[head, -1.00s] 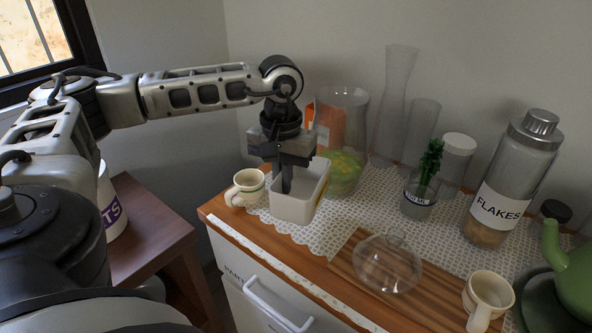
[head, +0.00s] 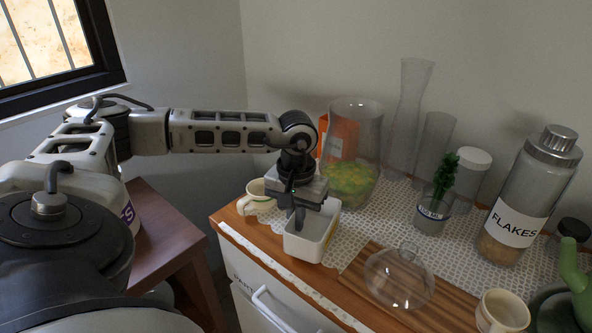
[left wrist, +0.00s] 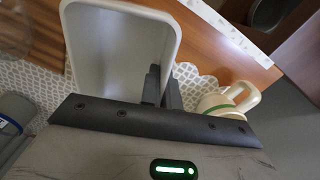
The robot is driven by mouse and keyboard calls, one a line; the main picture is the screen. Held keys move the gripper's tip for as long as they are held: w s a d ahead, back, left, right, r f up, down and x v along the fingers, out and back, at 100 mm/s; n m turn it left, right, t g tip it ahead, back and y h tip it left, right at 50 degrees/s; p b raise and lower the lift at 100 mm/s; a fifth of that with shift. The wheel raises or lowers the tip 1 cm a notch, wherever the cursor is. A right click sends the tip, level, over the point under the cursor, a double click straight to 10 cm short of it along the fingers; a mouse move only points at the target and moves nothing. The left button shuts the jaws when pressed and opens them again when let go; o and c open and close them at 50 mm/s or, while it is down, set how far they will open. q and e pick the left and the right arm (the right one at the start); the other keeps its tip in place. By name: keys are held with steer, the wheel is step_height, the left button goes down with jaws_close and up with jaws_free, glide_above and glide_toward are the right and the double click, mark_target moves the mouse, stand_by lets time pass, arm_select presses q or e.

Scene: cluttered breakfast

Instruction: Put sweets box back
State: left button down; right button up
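A white open-topped box (head: 306,248) is over the near left part of the counter, beside the cream mug. No lettering on it is legible from here. My left gripper (head: 300,217) points down at the box, shut on one of its walls. In the left wrist view the fingers (left wrist: 162,88) straddle the rim of the box (left wrist: 118,45), one inside and one outside. The inside that shows is plain and pale. I cannot tell whether its base touches the counter. My right gripper is out of view.
A cream mug (head: 257,196) stands close left of the box. A large glass jar (head: 352,150) is behind it, and a glass dome (head: 400,277) on a wooden board to the right. The flakes jar (head: 517,215), a small plant and a green teapot (head: 580,275) crowd the right.

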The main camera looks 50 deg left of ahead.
arm_select(q)
steer(key=shift+f, duration=0.35)
steer(key=shift+f, duration=0.55)
steer(key=c, duration=1)
jaws_free()
steer(key=shift+r, duration=7.1)
steer(key=shift+s+d+f, duration=0.1)
steer(key=shift+s+d, duration=0.2)
steer(key=shift+s, duration=2.35)
steer(key=shift+s+d+r, duration=0.1)
steer(key=shift+s+d, duration=0.2)
steer(key=shift+s, duration=2.35)
steer(key=shift+s+d+f, duration=0.1)
steer(key=shift+s+d, duration=0.2)
steer(key=shift+s, duration=2.35)
